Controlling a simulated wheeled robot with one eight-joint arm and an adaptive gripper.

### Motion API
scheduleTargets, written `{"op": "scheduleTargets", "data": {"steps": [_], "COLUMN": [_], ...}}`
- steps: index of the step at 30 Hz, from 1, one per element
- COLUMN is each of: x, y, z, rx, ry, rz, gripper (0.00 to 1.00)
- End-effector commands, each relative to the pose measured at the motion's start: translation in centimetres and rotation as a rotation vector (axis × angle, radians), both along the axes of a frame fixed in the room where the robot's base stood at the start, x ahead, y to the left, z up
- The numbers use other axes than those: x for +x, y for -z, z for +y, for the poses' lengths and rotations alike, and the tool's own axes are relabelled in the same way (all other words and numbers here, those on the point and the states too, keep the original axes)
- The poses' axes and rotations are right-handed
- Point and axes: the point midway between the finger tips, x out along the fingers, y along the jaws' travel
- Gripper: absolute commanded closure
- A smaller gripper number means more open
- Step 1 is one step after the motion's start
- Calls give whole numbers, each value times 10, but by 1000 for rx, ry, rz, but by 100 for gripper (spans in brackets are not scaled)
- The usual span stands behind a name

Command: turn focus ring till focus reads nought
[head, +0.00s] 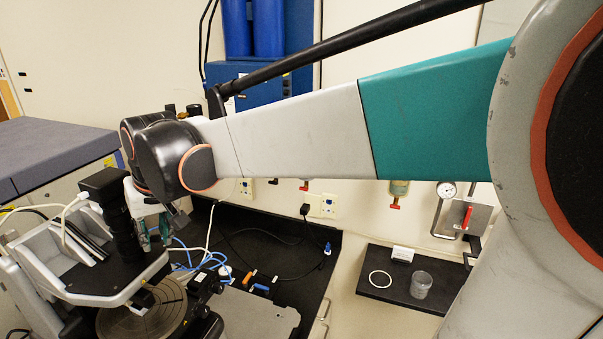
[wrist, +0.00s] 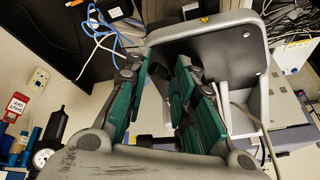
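The stylus profiler (head: 85,276) stands at the lower left of the head view, with a black upright optics column (head: 122,232) on it. I cannot pick out the focus ring on that column, and no focus reading is legible. My gripper (head: 153,228) points down close by the right side of the column; whether it touches is unclear. In the wrist view, the teal fingers of my gripper (wrist: 162,68) are spread with a gap between them, and nothing is clearly held. The profiler's grey-rimmed black top (wrist: 205,52) lies beyond the fingertips.
A round stage (head: 142,312) sits below the column. Blue and white cables (head: 192,258) run on the black bench behind. A small shelf (head: 385,287) at right holds a white ring and a glass jar (head: 420,284). A grey-topped cabinet (head: 45,150) stands at far left.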

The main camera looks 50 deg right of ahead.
Motion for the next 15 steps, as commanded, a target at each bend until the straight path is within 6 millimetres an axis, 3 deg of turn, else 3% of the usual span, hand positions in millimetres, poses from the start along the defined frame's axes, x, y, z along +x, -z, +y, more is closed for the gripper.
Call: {"op": "scheduleTargets", "data": {"steps": [8, 15], "x": [-6, -24], "y": [-10, -50], "z": [-1, -3], "rx": [-1, -1], "ry": [0, 0], "rz": [0, 0], "gripper": [76, 76]}}
